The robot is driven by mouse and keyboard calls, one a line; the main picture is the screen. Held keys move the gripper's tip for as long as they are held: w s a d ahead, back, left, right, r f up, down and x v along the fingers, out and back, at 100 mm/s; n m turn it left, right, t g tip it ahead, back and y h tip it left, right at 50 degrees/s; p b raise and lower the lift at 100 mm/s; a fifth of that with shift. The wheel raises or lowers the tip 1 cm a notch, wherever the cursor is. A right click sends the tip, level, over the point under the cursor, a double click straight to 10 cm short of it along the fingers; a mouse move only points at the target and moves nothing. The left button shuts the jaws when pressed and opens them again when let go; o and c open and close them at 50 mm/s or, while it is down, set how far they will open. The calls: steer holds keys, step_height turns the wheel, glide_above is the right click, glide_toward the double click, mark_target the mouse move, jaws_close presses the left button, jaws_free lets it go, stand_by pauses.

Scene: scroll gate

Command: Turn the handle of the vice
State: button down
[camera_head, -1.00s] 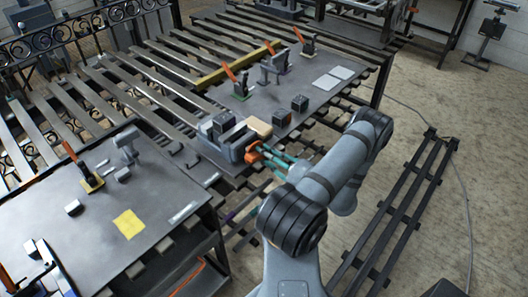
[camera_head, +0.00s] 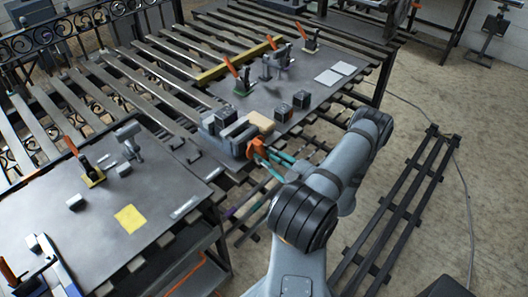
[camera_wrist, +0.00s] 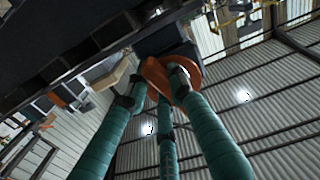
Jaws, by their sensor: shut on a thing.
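The grey vice (camera_head: 226,137) sits at the near edge of the dark worktop, its jaws toward the back and its orange handle (camera_head: 259,150) on the side facing my arm. My gripper (camera_head: 272,157), with teal fingers, reaches the handle from the right and is shut on it. In the wrist view the orange handle (camera_wrist: 160,75) is a curved piece between the fingertips, against the dark end of the vice (camera_wrist: 167,38). Three teal fingers surround it; their tips partly hide it. The exact handle angle is hard to tell.
A tan block (camera_head: 262,122) lies beside the vice, with dark cubes (camera_head: 283,112) beyond. Several orange-handled clamps (camera_head: 240,80) stand farther back. A left table (camera_head: 90,225) holds a yellow sheet (camera_head: 130,218). A black slatted rack (camera_head: 400,215) stands right of my arm.

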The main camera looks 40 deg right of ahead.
steer(key=shift+s+a+f+m, duration=0.1)
steer(key=shift+f+m, duration=0.1)
steer(key=shift+m, duration=0.4)
steer(key=c, duration=1.6)
jaws_free()
steer(key=shift+s+r, duration=0.1)
steer(key=shift+c, duration=0.2)
steer(key=shift+o, duration=0.8)
steer(key=s+d, duration=0.1)
steer(key=s, duration=1)
steer(key=shift+s+d, duration=0.25)
steer(key=shift+s, duration=0.15)
